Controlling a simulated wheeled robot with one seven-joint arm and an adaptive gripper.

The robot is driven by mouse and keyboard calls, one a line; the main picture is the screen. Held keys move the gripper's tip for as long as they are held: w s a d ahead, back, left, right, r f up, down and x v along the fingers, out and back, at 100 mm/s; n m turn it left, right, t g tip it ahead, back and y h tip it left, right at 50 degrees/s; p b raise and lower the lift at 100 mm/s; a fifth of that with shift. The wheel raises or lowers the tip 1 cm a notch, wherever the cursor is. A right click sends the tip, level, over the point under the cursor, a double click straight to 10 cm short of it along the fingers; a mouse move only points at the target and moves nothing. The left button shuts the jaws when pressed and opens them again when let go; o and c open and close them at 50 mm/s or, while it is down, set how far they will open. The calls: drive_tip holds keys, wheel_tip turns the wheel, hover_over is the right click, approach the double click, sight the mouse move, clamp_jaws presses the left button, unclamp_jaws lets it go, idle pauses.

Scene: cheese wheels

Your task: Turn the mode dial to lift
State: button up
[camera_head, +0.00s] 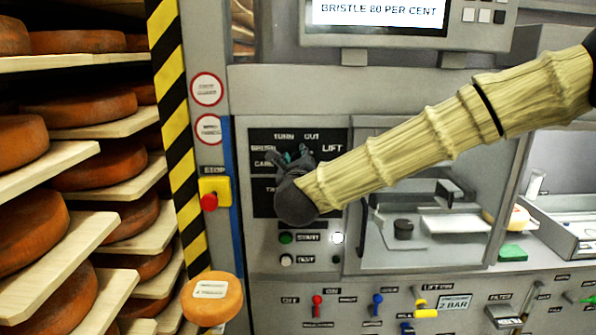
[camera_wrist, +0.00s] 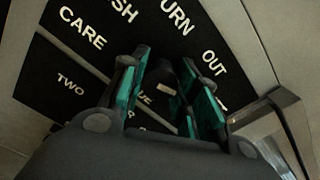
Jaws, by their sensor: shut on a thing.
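The mode dial is a dark knob (camera_wrist: 168,80) with a small pale mark. It shows in the wrist view between the green-padded fingers of my gripper (camera_wrist: 172,92), which is shut on it. Around it, the black label plate (camera_wrist: 85,58) reads CARE, part of BRUSH, TURN and OUT. In the head view my gripper (camera_head: 292,160) is against the black plate (camera_head: 335,163) and hides the dial. LIFT shows on the plate to the upper right of my gripper. I cannot tell which label the dial's mark points to.
Below the plate are a green START button (camera_head: 285,238), a TEST button (camera_head: 286,260) and a lit white lamp (camera_head: 338,238). A red stop button (camera_head: 209,202) is to the left. Cheese wheels (camera_head: 95,167) fill shelves at far left. One cheese (camera_head: 213,312) is at the bottom.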

drive_tip(key=shift+n, duration=0.5)
drive_tip(key=o, duration=0.8)
drive_tip(key=shift+c, duration=0.2)
drive_tip(key=shift+o, duration=1.3)
drive_tip(key=shift+d, duration=0.15)
drive_tip(key=shift+a, duration=0.4)
drive_tip(key=s, duration=1.2)
